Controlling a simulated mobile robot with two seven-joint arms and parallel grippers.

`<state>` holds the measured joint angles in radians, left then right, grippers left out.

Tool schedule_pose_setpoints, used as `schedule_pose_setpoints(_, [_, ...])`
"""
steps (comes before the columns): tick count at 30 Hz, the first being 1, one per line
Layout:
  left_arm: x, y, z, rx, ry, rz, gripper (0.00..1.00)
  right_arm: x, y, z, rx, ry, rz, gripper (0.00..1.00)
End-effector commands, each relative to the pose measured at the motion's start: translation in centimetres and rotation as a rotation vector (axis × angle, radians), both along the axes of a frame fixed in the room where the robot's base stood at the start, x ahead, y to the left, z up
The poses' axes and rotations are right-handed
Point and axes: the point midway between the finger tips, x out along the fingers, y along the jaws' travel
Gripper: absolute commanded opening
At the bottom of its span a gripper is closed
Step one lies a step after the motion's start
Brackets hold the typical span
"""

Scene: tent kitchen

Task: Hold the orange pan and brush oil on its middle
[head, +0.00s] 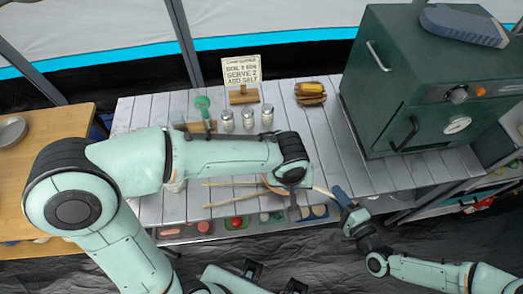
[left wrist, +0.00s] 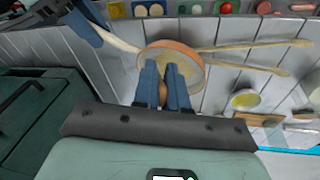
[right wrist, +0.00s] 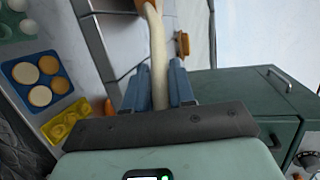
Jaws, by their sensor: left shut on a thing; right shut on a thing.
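The orange pan (left wrist: 192,55) lies under my left gripper in the left wrist view. In the head view my left arm hides most of it. My right gripper (right wrist: 158,88) is shut on the pan's pale handle (right wrist: 157,45); it also shows in the head view (head: 341,199). My left gripper (left wrist: 164,82) is over the pan's middle, its fingers nearly together. It is shut on a thin thing, likely the brush, mostly hidden between the fingers. Whether the tip touches the pan is unclear. A bowl with yellow content, likely oil (left wrist: 244,100), stands apart from the pan.
Pale wooden sticks (head: 232,204) lie on the white slatted table (head: 375,176) beside the pan. Shakers (head: 227,121), a sign (head: 241,70) and a green-topped item (head: 203,103) stand behind. A dark green oven (head: 400,75) fills the right. Food trays (head: 237,222) sit below the front edge.

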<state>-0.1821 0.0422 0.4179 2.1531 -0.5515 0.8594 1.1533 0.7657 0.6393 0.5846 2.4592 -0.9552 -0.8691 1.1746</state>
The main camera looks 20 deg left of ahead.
Motion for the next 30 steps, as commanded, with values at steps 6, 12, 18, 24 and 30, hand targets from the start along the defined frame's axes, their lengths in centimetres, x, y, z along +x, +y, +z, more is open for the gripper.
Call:
schedule_pose_setpoints(6, [-0.1, -0.6, -0.1, 0.0, 0.0, -0.001, 0.0, -0.1, 0.0, 0.0, -0.001, 0.0, 0.002, 0.0])
schedule_pose_setpoints(12, [0.0, 0.2, -0.1, 0.001, 0.0, 0.002, 0.0, -0.1, 0.0, 0.0, -0.001, 0.0, 0.002, 0.0])
schedule_pose_setpoints(18, [0.2, 1.4, -0.1, 0.001, 0.0, 0.002, 0.0, 0.0, 0.0, 0.0, -0.001, 0.0, 0.002, 0.0])
schedule_pose_setpoints(24, [0.3, 2.0, 0.0, 0.001, 0.002, 0.002, 0.0, 0.0, 0.0, 0.0, -0.001, 0.0, 0.002, 0.0])
schedule_pose_setpoints(30, [0.5, 3.3, 0.2, 0.0, 0.001, 0.003, 0.0, 0.0, 0.0, 0.0, -0.001, 0.0, 0.002, 0.0])
